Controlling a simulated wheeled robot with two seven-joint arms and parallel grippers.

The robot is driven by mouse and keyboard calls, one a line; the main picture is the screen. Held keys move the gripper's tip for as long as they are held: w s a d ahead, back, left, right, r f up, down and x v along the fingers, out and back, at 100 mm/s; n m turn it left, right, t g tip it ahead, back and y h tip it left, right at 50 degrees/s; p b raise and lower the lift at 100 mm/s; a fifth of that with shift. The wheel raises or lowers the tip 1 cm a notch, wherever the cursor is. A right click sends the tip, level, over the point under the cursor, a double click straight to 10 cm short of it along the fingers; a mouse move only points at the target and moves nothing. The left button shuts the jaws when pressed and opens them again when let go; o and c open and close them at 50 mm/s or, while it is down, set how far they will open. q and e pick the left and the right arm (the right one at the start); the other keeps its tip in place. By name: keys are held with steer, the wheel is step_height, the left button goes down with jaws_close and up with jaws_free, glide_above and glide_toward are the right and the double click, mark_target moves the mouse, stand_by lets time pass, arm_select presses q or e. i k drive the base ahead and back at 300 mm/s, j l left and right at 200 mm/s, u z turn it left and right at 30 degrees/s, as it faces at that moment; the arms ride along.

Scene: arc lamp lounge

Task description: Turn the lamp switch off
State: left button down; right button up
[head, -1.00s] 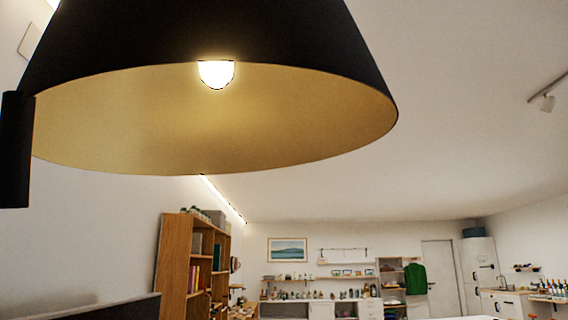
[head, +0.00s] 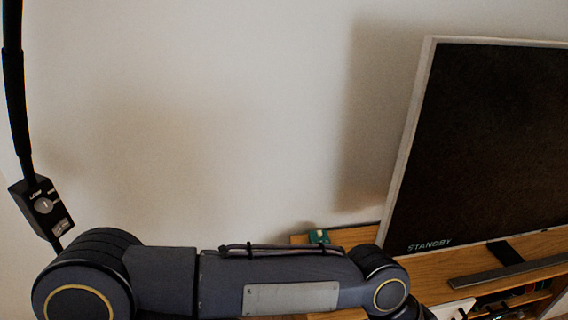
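The lamp switch is a small black box (head: 43,206) with a round grey knob or button, at the left of the head view. It sits on a black cable or pole (head: 14,90) that comes down from the top left corner. Small lettering on the box is too fine to read. One of my arms lies across the bottom of the view, its elbow just below and right of the switch box, apart or overlapping, I cannot tell. Neither gripper's fingers show clearly. The lamp shade and bulb are out of view now.
A television (head: 490,150) reading STANDBY stands at the right on a wooden cabinet (head: 350,237). A small green item (head: 319,237) lies on the cabinet. A dark bar (head: 508,273) lies before the television. The pale wall (head: 220,110) behind is bare.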

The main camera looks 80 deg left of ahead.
mark_target(58, 230)
steer(key=u, duration=4.2)
